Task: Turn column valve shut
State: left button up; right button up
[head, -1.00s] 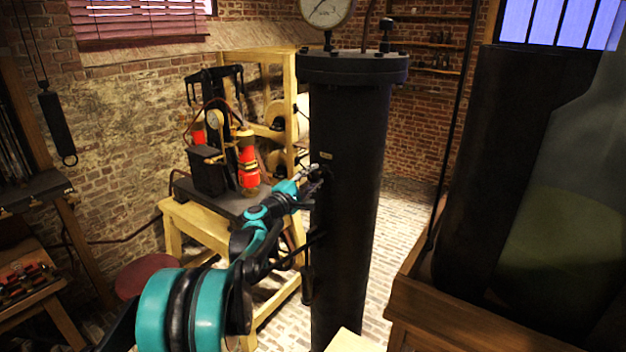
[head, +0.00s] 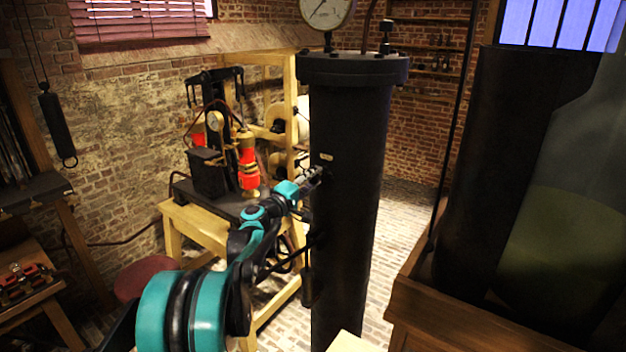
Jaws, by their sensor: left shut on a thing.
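The black column (head: 348,220) stands upright in the middle of the head view, with a bolted flange on top. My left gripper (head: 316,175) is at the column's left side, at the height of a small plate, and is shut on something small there. That is where the column valve seems to be, but the fingers and the dark column hide its shape and how far it is turned. My right gripper is not in view.
A pressure gauge (head: 326,10) and a small fitting (head: 386,38) top the column. Behind my arm, a wooden table (head: 190,222) bears an apparatus with red cylinders (head: 247,165). A large jar (head: 565,230) in a wooden stand (head: 470,310) is close on the right.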

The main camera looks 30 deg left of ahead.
pick_arm(q)
jog(key=o, duration=1.2)
jog(key=shift+c, duration=0.2)
jog(key=s, duration=1.2)
jog(key=shift+a+f, duration=0.4)
jog(key=shift+f, duration=0.05)
